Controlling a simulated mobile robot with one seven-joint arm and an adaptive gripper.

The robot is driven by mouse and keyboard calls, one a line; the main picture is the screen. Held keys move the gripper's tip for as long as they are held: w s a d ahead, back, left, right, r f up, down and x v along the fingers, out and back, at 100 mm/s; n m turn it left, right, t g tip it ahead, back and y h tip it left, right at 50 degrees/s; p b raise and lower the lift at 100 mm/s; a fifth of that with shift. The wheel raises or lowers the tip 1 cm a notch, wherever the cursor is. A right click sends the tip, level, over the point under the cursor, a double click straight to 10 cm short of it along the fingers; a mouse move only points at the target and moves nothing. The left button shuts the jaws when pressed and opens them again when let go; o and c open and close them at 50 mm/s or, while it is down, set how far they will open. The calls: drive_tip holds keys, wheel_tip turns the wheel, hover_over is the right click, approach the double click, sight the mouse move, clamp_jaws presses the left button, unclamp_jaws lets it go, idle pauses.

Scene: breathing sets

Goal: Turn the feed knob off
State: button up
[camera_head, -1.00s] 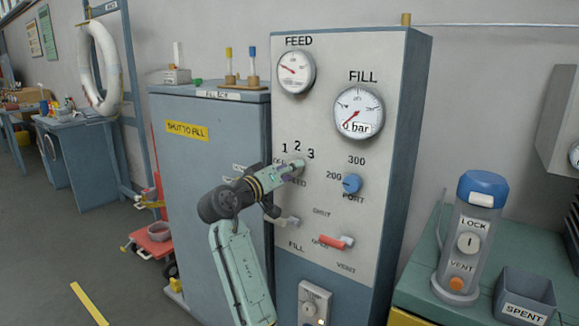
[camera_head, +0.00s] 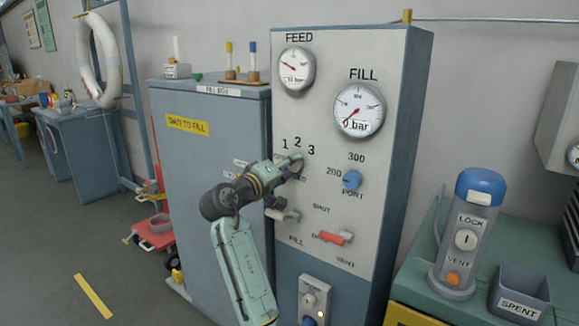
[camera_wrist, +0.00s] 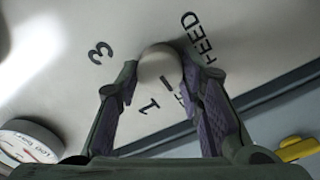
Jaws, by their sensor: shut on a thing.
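The feed knob (camera_head: 297,162) sits on the upright panel (camera_head: 340,215) below the numbers 1, 2 and 3, mostly hidden by my gripper (camera_head: 285,166) in the head view. In the wrist view the feed knob (camera_wrist: 157,65) is a pale rounded knob between the two fingers of my gripper (camera_wrist: 159,75). My gripper is shut on it. The printed 3, 1 and FEED show around it, and a dark mark lies by its lower edge. I cannot tell clearly which position the knob points to.
The feed gauge (camera_head: 294,70) and fill gauge (camera_head: 358,109) are above. A blue port knob (camera_head: 352,180) is to the right, and a grey lever (camera_head: 284,215) and red lever (camera_head: 333,238) are below. A blue cabinet (camera_head: 210,150) stands close on the left.

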drive_tip(key=o, duration=1.2)
drive_tip(key=shift+c, duration=0.2)
drive_tip(key=v, duration=1.2)
